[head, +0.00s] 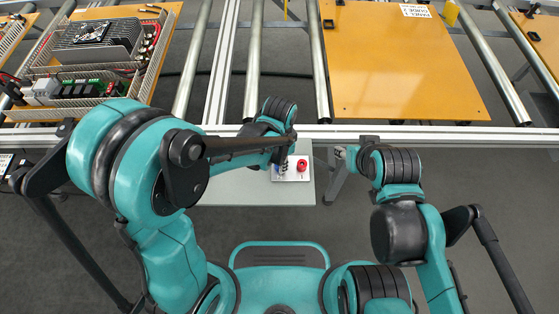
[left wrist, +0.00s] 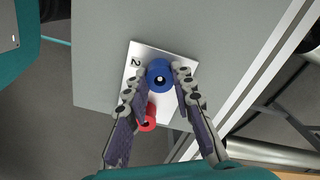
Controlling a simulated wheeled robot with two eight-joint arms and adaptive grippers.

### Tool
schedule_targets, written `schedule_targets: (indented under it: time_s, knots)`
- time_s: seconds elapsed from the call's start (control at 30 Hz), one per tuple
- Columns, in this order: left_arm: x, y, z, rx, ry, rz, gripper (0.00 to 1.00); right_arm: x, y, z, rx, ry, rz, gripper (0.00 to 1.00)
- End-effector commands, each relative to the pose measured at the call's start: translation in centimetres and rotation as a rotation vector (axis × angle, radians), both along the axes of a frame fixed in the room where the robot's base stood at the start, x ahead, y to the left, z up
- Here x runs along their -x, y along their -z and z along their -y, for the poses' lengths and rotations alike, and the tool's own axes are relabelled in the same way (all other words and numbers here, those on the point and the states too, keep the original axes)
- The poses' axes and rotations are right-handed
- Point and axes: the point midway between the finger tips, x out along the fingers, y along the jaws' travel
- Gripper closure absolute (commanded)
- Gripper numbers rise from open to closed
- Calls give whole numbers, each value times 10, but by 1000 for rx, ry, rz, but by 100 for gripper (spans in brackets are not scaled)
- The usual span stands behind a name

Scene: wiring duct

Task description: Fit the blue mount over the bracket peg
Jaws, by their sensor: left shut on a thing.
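The blue mount (left wrist: 159,73) is a round blue ring with a pale centre hole, seen from above in the left wrist view. My left gripper (left wrist: 160,78) has one finger on each side of it and is shut on it, over the white plate (left wrist: 141,55) marked "2". I cannot tell whether the mount rests on the plate or is lifted. In the head view my left gripper (head: 282,166) reaches down to the same plate. My right gripper (head: 340,153) is right of the plate, apart from it; its fingers are too small to read. I cannot make out the bracket peg.
A red mount (left wrist: 148,119) is on the plate close to the blue one, and shows in the head view (head: 302,165). The plate lies on a grey shelf (head: 240,189). Beyond the rail are an orange panel (head: 400,65) and a panel with electronics (head: 95,45).

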Motion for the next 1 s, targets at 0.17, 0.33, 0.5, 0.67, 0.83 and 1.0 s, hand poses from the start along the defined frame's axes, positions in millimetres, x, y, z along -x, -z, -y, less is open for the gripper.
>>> schedule_targets:
  time_s: [0.17,0.33,0.5,0.67,0.83,1.0]
  knots:
    - [0,1,0,0,0,0,52,0,0,0,0,0,0,60]
    - [0,0,0,0,0,0,52,0,0,0,0,0,0,60]
    - [0,-4,0,0,0,0,52,0,0,0,0,0,0,60]
    - [1,-28,0,0,0,0,52,0,0,0,0,0,0,60]
    - [1,-65,0,0,0,0,52,0,0,0,0,0,0,60]
    - [0,-97,0,0,0,0,52,0,0,0,0,0,0,60]
